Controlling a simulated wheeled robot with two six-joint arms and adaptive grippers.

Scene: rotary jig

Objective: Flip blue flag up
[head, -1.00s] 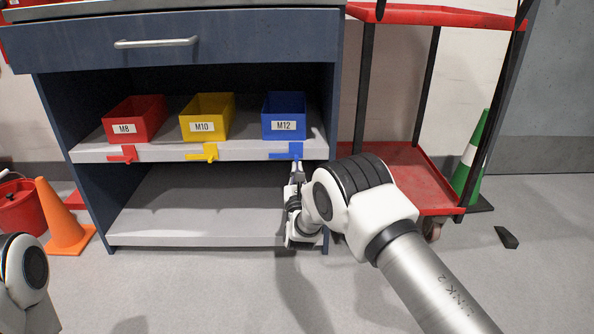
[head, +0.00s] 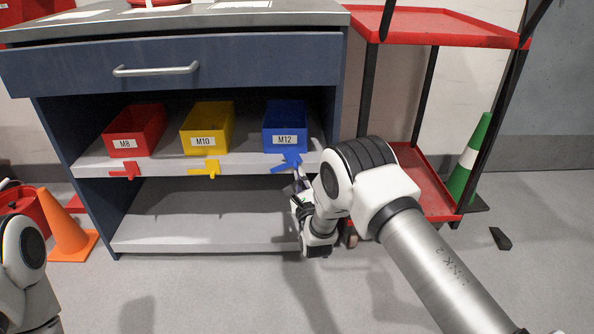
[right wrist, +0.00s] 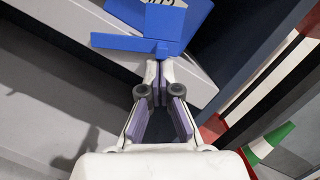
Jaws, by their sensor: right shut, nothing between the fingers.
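The blue flag (head: 287,162) is on the shelf's front edge, below the blue M12 bin (head: 285,128). It sits tilted, its long arm slanting down to the left. My right gripper (head: 299,174) is just below the flag. In the right wrist view its fingertips (right wrist: 160,66) are closed together with nothing between them, at the flag's lower edge by its pivot; I cannot tell whether they touch. My left gripper is out of view.
A red flag (head: 125,170) and a yellow flag (head: 205,169) hang level under the red bin (head: 135,132) and yellow bin (head: 208,130). A red cart (head: 430,185) stands close on the right. The lower shelf (head: 200,225) is empty.

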